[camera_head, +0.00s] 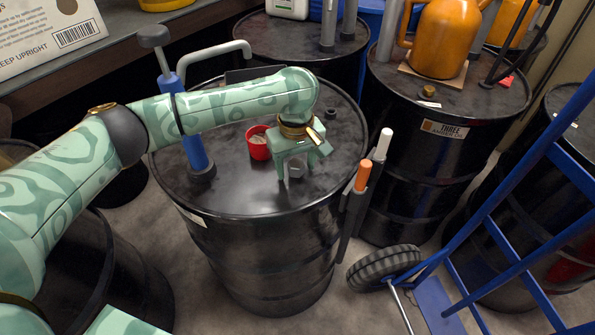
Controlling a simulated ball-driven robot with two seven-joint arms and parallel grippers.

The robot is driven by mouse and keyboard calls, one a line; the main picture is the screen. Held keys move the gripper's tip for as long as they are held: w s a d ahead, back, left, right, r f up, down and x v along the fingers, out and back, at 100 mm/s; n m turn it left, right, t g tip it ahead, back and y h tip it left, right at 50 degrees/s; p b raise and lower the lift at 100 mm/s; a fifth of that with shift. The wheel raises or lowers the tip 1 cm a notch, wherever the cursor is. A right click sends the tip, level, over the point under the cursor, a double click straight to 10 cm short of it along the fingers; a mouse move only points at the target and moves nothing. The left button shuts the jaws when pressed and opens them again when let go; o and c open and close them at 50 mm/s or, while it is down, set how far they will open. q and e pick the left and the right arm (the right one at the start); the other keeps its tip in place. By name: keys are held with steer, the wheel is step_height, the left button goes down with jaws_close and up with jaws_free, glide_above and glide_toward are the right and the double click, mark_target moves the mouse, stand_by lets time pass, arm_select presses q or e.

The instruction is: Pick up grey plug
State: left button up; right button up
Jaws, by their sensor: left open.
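My left gripper (293,179) is above the top of the middle black drum (240,195), pointing down, with its jaws open. A small grey plug (296,170) shows between and behind its fingers, partly hidden by them. I cannot tell whether the fingers touch it. A small red cup (258,148) stands on the drum lid just left of the gripper. My right gripper is not in view.
A blue and grey hand pump (194,150) rises from the drum's left side. Orange and white handled tools (363,176) hang at its right edge. An orange jug (441,40) stands on another drum. A blue hand truck (500,225) is at right.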

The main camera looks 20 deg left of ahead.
arm_select(q)
steer(key=shift+r, duration=0.15)
steer(key=c, duration=1.1)
steer(key=shift+o, duration=0.2)
